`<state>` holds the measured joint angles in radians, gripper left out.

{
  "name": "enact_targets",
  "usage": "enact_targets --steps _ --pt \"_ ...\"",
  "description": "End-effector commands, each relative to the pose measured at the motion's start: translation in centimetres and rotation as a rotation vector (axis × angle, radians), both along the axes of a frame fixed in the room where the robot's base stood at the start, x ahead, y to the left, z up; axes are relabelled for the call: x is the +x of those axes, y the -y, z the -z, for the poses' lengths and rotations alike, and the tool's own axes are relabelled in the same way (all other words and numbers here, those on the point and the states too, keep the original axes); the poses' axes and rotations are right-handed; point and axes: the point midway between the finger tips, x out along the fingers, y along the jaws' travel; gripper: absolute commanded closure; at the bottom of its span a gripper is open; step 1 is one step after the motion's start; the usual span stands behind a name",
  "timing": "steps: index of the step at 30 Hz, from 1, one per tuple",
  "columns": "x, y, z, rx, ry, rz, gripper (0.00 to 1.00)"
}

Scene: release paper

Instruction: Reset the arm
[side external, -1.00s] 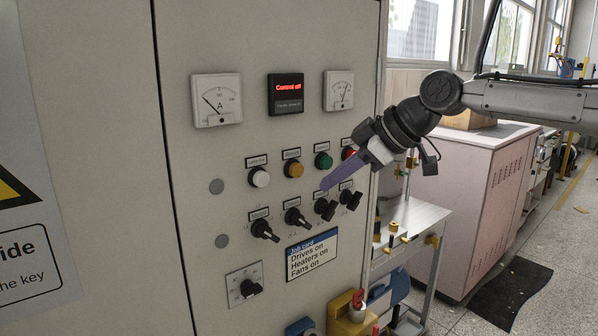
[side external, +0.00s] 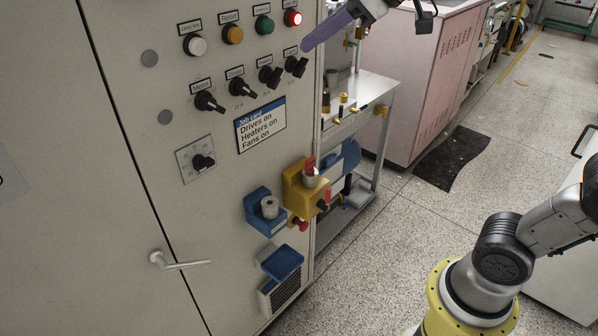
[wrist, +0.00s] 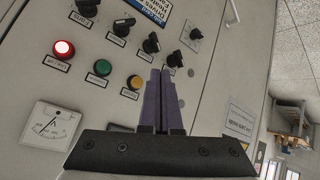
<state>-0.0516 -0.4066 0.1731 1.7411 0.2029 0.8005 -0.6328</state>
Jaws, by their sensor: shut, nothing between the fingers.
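My gripper (side external: 309,44) has long purple fingers and is in front of the upper right of the grey control cabinet (side external: 100,75). Its fingers are shut and empty. In the side view the tips appear just above the rightmost black knob (side external: 296,67) and below the lit red lamp (side external: 292,18); whether they touch the panel cannot be told. In the wrist view the shut fingers (wrist: 161,75) point at the panel, which appears upside down. The red lamp glows there too (wrist: 64,48). The white lamp (side external: 195,45) is hidden in the wrist view.
Orange (side external: 232,34) and green lamps (side external: 264,25) and several black knobs line the panel. A job card (side external: 261,124) reads "Drives on, Heaters on, Fans on". Yellow (side external: 300,188) and blue boxes (side external: 259,208) project lower down. A metal trolley (side external: 378,90) stands at right; open floor lies beyond.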

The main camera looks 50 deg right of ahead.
Motion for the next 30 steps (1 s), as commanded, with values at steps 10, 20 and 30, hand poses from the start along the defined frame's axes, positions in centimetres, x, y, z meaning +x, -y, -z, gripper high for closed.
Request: enact_targets --steps 10,20,30 --pt "-14.3 3.7 11.2 0.086 -0.207 0.276 1.0" --pt "-19.8 5.1 18.7 0.171 -0.385 0.515 1.0" --pt "-19.7 5.1 18.7 0.183 -0.387 0.528 1.0"
